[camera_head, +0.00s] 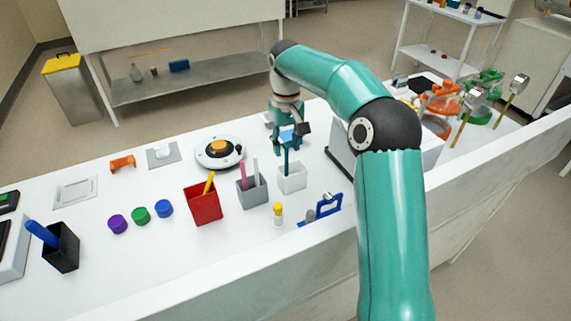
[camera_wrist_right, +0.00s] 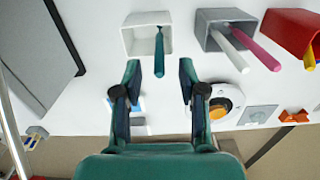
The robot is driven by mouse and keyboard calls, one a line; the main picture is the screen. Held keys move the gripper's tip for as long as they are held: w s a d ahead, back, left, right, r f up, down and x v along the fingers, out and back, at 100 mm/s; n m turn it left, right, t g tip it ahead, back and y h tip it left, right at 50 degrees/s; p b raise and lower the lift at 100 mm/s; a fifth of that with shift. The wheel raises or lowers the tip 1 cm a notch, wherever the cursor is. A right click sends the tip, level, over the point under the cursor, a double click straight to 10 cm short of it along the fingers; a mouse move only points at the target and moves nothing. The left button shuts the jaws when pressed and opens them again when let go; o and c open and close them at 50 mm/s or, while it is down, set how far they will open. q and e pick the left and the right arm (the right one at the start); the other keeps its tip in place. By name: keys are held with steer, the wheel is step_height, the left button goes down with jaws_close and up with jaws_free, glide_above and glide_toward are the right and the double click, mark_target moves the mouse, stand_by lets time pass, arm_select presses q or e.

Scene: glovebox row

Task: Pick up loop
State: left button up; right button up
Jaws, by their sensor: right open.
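A thin teal stick (camera_wrist_right: 160,50) stands in a white cup (camera_wrist_right: 130,40) and leans against its wall; it looks like the loop, though no ring at its end is visible. In the head view the stick (camera_head: 286,160) rises from the white cup (camera_head: 292,181) right below my right gripper (camera_head: 289,135). In the right wrist view my right gripper (camera_wrist_right: 160,72) is open, and the stick's free end shows between its two fingertips. My left gripper is not in view.
A grey cup (camera_head: 251,192) with pink and white sticks stands beside the white cup, and a red cup (camera_head: 203,204) stands beyond it. A round white device (camera_head: 219,152) lies behind. A yellow-capped vial (camera_head: 278,215) and a blue-handled item (camera_head: 325,206) are in front.

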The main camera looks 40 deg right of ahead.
glide_above(286, 175)
steer(key=shift+w+d+f+p, duration=0.1)
steer(key=shift+d+f+p, duration=0.05)
steer(key=shift+f, duration=1)
steer(key=shift+w+d+f+p, duration=0.1)
steer(key=shift+f+p, duration=0.05)
steer(key=shift+f, duration=0.95)
jaws_close()
